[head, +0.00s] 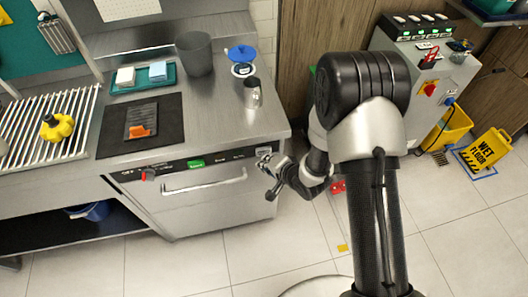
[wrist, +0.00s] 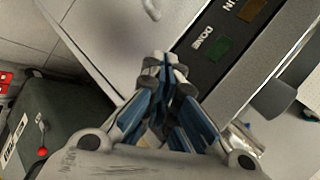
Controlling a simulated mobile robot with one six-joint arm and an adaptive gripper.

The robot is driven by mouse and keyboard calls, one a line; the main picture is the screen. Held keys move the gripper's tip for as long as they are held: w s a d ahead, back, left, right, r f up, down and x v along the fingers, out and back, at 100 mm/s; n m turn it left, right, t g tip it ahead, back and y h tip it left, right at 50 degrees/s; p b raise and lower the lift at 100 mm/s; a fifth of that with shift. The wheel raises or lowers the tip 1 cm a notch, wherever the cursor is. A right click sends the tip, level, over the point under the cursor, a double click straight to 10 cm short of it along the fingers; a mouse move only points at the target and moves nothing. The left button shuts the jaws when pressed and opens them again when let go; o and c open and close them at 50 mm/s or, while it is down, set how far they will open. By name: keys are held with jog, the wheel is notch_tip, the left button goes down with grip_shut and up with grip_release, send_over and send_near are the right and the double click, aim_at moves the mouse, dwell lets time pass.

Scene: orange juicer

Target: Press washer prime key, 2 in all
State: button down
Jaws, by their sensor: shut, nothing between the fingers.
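The washer (head: 200,200) is the steel front-loading unit under the counter. Its dark control strip (head: 222,160) carries a red knob (head: 148,174) and a lit green label (head: 196,163). My gripper (head: 265,158) is at the right end of this strip, its fingers shut and empty. In the wrist view the shut fingertips (wrist: 164,64) are beside the strip (wrist: 206,66), where "DONE" and a green and a brown patch show. I cannot tell whether they touch it. I cannot make out the prime key; the fingers may hide it.
A horizontal door handle (head: 204,187) crosses the washer front. The counter above holds a dark mat (head: 112,145), a grey bin (head: 194,54) and a metal jug (head: 252,92). A wet floor sign (head: 488,152) stands at right. The floor before the washer is clear.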

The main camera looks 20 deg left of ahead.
jog(key=shift+w+a, duration=0.2)
jog(key=shift+w, duration=0.15)
jog(key=shift+w+a, duration=0.3)
jog(key=shift+w, duration=0.15)
dwell(0.9)
dwell(0.3)
jog(key=shift+s+d, duration=0.5)
jog(key=shift+s, duration=0.25)
jog(key=shift+s+d, duration=0.45)
jog(key=shift+s, duration=0.25)
jog(key=shift+s+d, duration=0.45)
jog(key=shift+s, duration=0.3)
jog(key=shift+s+d, duration=0.45)
jog(key=shift+s, duration=0.25)
jog(key=shift+r, duration=0.1)
